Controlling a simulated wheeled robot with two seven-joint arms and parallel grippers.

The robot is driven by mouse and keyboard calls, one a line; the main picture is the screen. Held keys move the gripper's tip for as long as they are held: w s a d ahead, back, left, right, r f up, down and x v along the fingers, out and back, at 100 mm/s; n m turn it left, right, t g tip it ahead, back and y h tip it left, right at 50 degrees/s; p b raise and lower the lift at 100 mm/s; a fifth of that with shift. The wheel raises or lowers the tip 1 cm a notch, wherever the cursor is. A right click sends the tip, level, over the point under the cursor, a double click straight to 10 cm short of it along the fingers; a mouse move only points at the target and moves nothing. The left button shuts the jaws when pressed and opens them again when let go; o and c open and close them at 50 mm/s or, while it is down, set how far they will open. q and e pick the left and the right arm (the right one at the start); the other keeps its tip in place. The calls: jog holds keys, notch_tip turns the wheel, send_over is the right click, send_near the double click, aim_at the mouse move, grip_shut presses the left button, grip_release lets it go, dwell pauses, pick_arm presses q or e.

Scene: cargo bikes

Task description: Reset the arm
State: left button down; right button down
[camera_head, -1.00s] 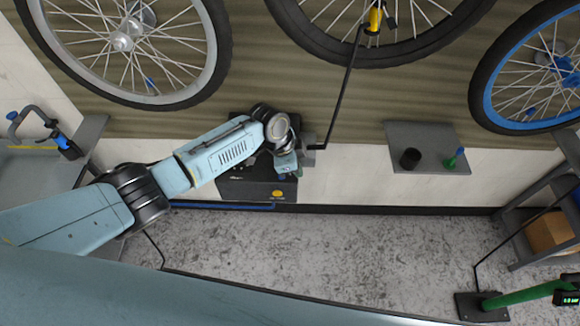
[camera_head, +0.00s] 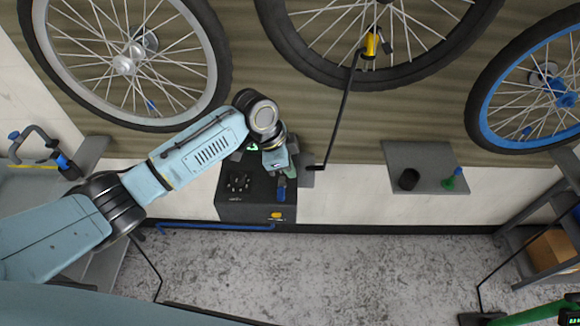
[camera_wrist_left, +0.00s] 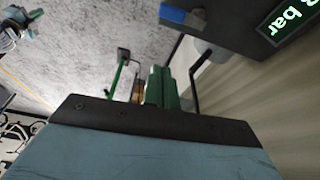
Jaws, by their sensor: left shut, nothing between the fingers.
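My left arm (camera_head: 200,150) comes in from the left in the head view and bends down at the wrist. My left gripper (camera_head: 296,172) is beside the upper right part of a black box (camera_head: 235,209), largely hidden by its own wrist. In the left wrist view, its two green fingers (camera_wrist_left: 164,87) lie side by side, shut and empty. The box shows again there at the top right (camera_wrist_left: 238,22), with a lit "bar" display (camera_wrist_left: 287,21) and a blue part (camera_wrist_left: 183,16). I cannot tell whether the gripper touches it. My right gripper is not in view.
Bike wheels (camera_head: 125,60) hang along the wall above. A grey shelf (camera_head: 430,176) holds a black cup and a small green item. A black crank-like rod (camera_head: 342,110) rises just right of the gripper. A shelving unit stands right. The speckled floor (camera_head: 340,270) is mostly clear.

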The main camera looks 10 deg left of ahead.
pick_arm(q)
jog(key=s+d+f+n+t+h, duration=0.1)
jog(key=s+f+n, duration=0.25)
jog(key=s, duration=0.85)
jog(key=s+a+r+n+t+y, duration=0.2)
jog(key=s+a+n+y, duration=0.2)
jog(key=s+a+n, duration=0.8)
jog(key=s+a+f+m+g+b, duration=0.1)
jog(key=s+f+b, duration=0.15)
jog(key=f, duration=1.15)
jog(key=s+a+f+m+g+b, duration=0.1)
jog(key=s+f+m+b, duration=0.15)
jog(key=f, duration=1.15)
jog(key=s+a+f+b, duration=0.1)
jog(key=s+f+b, duration=0.2)
jog(key=s+f, duration=0.5)
jog(key=s+a+f+g+b, duration=0.1)
jog(key=s+f+b, duration=0.2)
jog(key=s+f, duration=0.5)
notch_tip(320, 180, down, 6)
jog(key=shift+a+f+n+y, duration=0.1)
jog(key=shift+a+n+y, duration=0.2)
jog(key=shift+a+n, duration=0.1)
